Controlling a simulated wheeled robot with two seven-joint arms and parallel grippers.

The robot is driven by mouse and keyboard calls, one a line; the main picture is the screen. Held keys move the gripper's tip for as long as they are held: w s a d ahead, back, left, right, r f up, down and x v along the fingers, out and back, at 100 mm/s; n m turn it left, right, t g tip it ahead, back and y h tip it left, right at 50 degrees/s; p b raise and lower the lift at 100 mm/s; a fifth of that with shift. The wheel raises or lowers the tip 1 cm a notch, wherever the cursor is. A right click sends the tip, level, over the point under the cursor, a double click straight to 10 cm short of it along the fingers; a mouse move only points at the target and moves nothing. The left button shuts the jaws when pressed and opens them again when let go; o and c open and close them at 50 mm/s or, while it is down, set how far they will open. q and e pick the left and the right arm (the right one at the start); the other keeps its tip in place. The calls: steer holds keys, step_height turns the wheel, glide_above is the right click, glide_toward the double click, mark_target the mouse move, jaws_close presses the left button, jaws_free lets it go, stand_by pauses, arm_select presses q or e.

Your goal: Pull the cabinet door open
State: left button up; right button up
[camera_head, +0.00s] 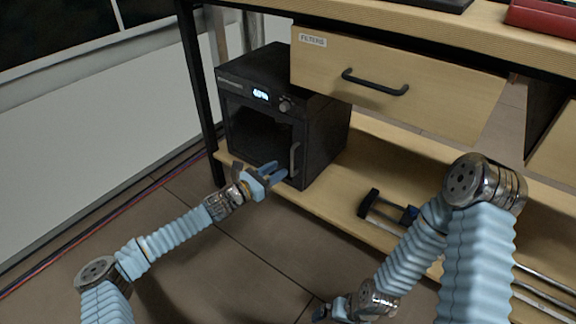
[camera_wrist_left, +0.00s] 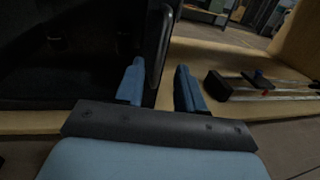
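The cabinet (camera_head: 325,135) is a black box with a lit display and a knob, standing on the lower shelf. Its dark-windowed front door looks closed. The upright door handle (camera_head: 294,160) is on the door's right side; in the left wrist view the handle (camera_wrist_left: 160,40) is a dark bar. My left gripper (camera_head: 279,172) is open at the handle's lower end. In the wrist view its blue fingers (camera_wrist_left: 159,87) are spread, with the handle lined up between them; contact cannot be told. My right gripper (camera_head: 332,312) is low at the bottom edge, its fingers unclear.
A wooden drawer (camera_head: 400,82) labelled FILTERS, with a black handle, hangs above and right of the cabinet. A black clamp-like tool (camera_head: 385,207) lies on the lower shelf (camera_head: 375,135). Cables run along the floor at left. The floor before the cabinet is clear.

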arm_select(q)
steer(key=x, duration=0.5)
steer(key=shift+w+d, duration=0.15)
steer(key=shift+d, duration=0.1)
jaws_close()
